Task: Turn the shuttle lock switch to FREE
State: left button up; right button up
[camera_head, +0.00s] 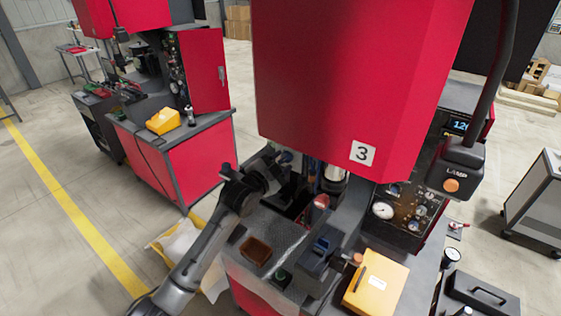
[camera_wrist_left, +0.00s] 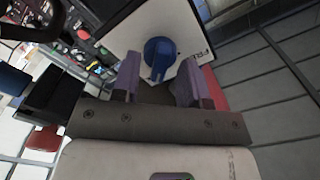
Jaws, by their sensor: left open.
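The shuttle lock switch is a round blue knob (camera_wrist_left: 159,54) with a raised grip bar, on a white plate (camera_wrist_left: 190,22) in the left wrist view. Part of a label, "FR", shows on the plate to the right of the knob. My left gripper (camera_wrist_left: 160,84) is open, with one purple finger on each side of the knob in the picture. I cannot tell whether the fingers touch it. In the head view my left gripper (camera_head: 284,168) is partly hidden at the machine below the red housing, and the knob is not visible there.
The red housing (camera_head: 350,75) marked 3 hangs above the work area. A gauge panel (camera_head: 405,212), a lamp box (camera_head: 459,168), a yellow case (camera_head: 376,284) and a brown tray (camera_head: 255,251) crowd the machine. Open floor (camera_head: 60,220) lies at left.

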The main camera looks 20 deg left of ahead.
pick_arm(q)
jog(key=shift+w, duration=0.2)
grip_shut()
dwell(0.4)
